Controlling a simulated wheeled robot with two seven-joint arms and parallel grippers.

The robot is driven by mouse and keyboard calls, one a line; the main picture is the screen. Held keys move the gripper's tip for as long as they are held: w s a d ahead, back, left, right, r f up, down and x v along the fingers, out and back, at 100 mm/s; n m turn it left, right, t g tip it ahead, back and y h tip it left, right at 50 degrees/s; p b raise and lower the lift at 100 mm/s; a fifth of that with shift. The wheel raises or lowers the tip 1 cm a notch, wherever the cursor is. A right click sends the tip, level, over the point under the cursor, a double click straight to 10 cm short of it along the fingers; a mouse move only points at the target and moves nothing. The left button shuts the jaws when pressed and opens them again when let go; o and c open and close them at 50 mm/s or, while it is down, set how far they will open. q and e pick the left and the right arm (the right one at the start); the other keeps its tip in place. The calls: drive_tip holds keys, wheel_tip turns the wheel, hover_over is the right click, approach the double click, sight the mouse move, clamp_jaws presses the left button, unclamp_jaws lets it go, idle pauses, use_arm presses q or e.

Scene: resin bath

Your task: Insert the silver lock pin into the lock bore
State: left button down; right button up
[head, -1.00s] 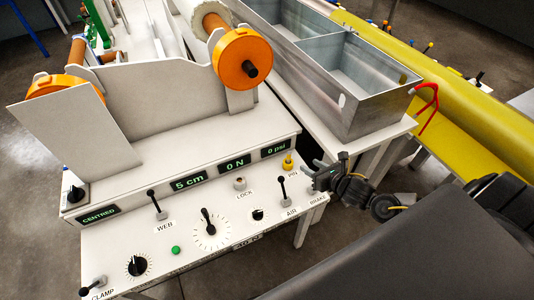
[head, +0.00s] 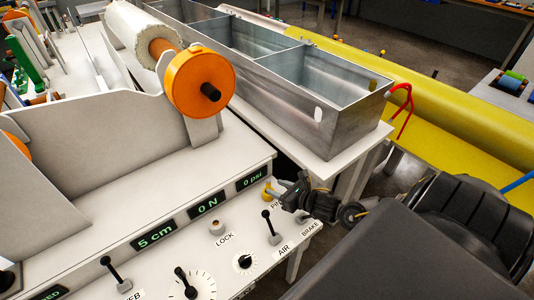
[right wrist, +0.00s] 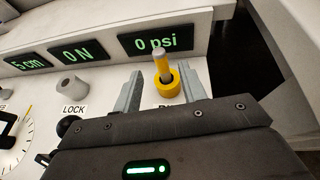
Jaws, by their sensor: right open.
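The lock pin (right wrist: 161,62) stands upright in a yellow holder (right wrist: 166,84) above the PIN label, at the right end of the white panel. The yellow holder also shows in the head view (head: 266,193), partly beside my gripper. The lock bore is a short grey cylinder (head: 216,227) by the LOCK label; in the right wrist view it (right wrist: 70,85) is left of the pin. My right gripper (head: 277,188) is open. In the right wrist view its two fingers (right wrist: 163,76) stand apart on either side of the pin, with visible gaps. My left gripper is not in view.
A small black knob (head: 245,260) lies between LOCK and AIR. The display housing (head: 170,215) stands behind the pin. A metal bath (head: 310,130) is beyond.

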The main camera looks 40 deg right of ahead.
sight(265, 189)
drive_tip(key=p+x, duration=0.1)
drive_tip(key=x, duration=0.6)
drive_tip(key=shift+w, duration=0.15)
drive_tip(key=shift+d, duration=0.1)
clamp_jaws()
